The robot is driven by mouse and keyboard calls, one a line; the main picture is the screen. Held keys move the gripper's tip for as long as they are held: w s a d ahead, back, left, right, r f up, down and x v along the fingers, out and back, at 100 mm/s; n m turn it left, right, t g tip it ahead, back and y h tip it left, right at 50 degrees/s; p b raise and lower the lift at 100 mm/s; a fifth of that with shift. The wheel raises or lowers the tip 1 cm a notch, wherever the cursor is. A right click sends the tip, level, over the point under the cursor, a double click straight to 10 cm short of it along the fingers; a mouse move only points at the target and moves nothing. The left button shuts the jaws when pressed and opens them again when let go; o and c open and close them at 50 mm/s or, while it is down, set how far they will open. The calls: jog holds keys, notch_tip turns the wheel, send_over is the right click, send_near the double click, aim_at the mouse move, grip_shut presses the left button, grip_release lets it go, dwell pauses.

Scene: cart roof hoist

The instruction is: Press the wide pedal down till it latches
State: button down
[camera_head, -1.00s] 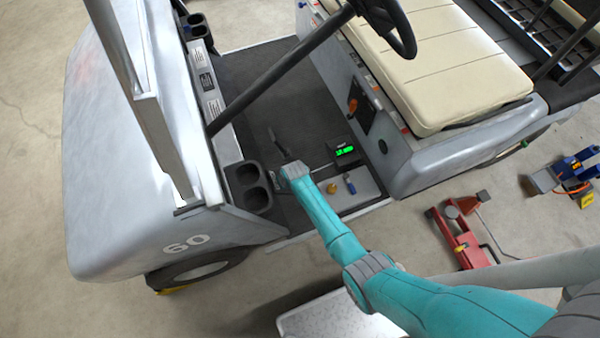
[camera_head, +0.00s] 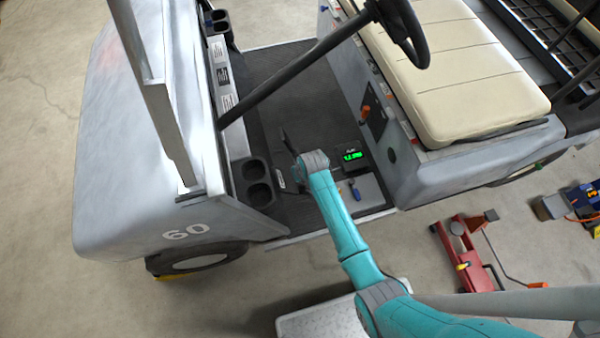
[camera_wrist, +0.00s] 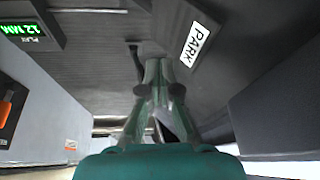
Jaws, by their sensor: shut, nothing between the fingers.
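A dark, narrow-looking plate, probably the wide pedal (camera_head: 287,143), stands at the front of the cart's footwell in the head view, seen nearly edge-on. My gripper (camera_head: 297,173) is low in the footwell just nearer the camera than this plate, and my wrist hides part of it. In the wrist view my gripper (camera_wrist: 160,65) has its teal fingers together, with nothing between them. A white PARK label (camera_wrist: 197,45) sits on a dark surface just right of the fingertips. I cannot tell whether the fingertips touch the pedal or whether it is latched.
A small display (camera_head: 353,155) with green digits stands right of my wrist; in the wrist view (camera_wrist: 23,29) it reads 12.1MM. The steering column (camera_head: 290,75) crosses above the footwell. The seat base (camera_head: 440,160) and cup holders (camera_head: 257,182) flank it. A red jack (camera_head: 465,255) is on the floor.

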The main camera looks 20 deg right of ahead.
jog(key=v, duration=0.3)
jog(key=shift+a, duration=0.1)
dwell(0.5)
